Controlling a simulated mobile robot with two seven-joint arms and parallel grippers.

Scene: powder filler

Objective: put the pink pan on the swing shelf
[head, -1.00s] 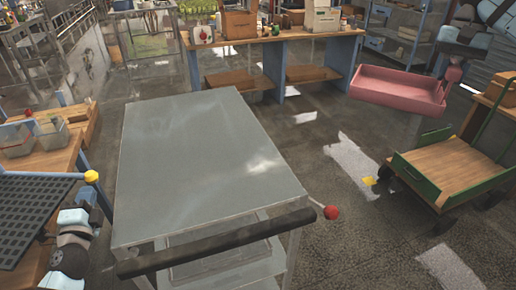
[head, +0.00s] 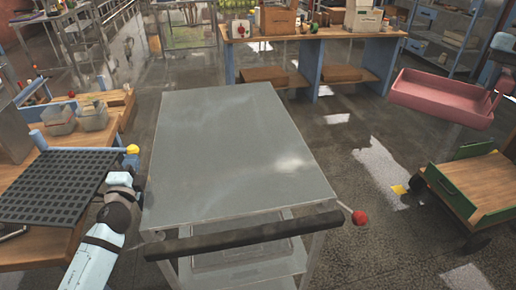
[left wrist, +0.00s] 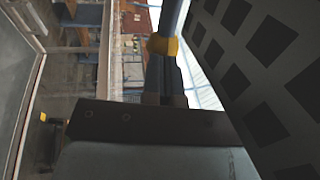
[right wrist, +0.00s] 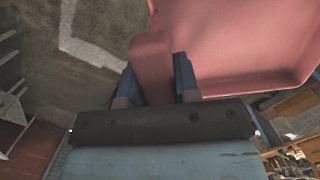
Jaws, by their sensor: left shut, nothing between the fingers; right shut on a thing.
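The pink pan (head: 440,97) is held up in the air at the right of the head view, level, and looks empty. My right gripper (right wrist: 153,85) is shut on its handle (right wrist: 152,65). A dark perforated shelf (head: 58,185), which looks like the swing shelf, is at the left, with a blue bar and yellow cap (head: 132,150) at its far right corner. My left gripper (left wrist: 165,88) is shut and empty just below that cap; whether it touches cannot be told. The shelf's underside or face (left wrist: 255,70) fills the right of the left wrist view.
A grey steel cart (head: 235,150) with a black handle bar (head: 250,236) and red-knobbed lever (head: 359,217) stands in the middle, its top bare. A green-sided wooden trolley (head: 478,183) is at right. A wooden bench (head: 320,34) stands behind. Floor between cart and trolley is open.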

